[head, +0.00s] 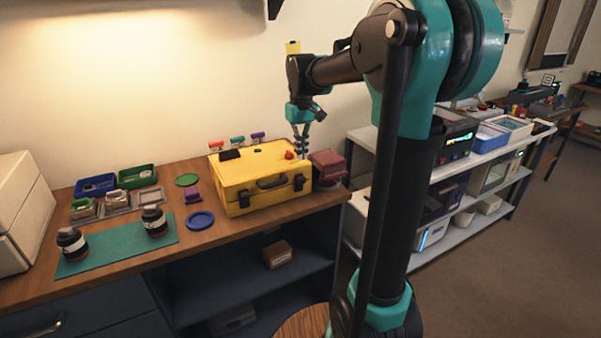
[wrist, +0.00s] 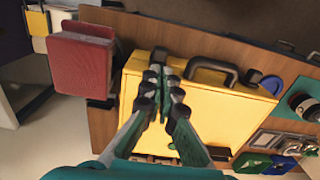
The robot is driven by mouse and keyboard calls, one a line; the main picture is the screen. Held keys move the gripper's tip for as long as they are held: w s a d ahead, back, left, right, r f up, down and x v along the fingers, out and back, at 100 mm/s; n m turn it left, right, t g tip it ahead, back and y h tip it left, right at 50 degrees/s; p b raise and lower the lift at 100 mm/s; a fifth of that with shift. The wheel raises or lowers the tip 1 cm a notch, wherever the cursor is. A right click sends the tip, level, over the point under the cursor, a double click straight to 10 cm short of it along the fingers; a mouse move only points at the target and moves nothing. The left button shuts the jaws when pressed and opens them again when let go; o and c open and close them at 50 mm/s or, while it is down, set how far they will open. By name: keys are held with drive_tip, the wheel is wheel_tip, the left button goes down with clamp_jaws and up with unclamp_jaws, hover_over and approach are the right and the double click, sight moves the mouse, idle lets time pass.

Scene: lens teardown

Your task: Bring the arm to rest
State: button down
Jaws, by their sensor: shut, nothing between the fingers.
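My gripper (head: 301,143) is shut and empty, pointing down above the right end of the yellow case (head: 240,185). In the wrist view my gripper (wrist: 164,92) has its fingertips together in front of the yellow case (wrist: 215,115). I cannot tell the exact gap between the fingertips and the lid. The case is closed, with a dark handle on its front. My arm is raised and bent, reaching from the right over the workbench (head: 130,275).
A dark red box (head: 327,163) stands just right of the case, close to the gripper. Two dark lenses, one of them at the left (head: 72,243), stand on a green mat (head: 115,246). Blue (head: 96,185) and green (head: 137,177) trays lie behind. A shelf (head: 470,160) stands right.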

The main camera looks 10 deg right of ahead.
drive_tip(key=shift+r, duration=0.4)
drive_tip(key=s+d+f+m+t, duration=0.1)
drive_tip(key=s+d+f+t, duration=0.1)
drive_tip(key=s+f, duration=0.8)
drive_tip(key=s+d+f+m+t, duration=0.2)
drive_tip(key=s+f, duration=0.9)
drive_tip(key=s, duration=0.1)
drive_tip(key=shift+m, duration=0.3)
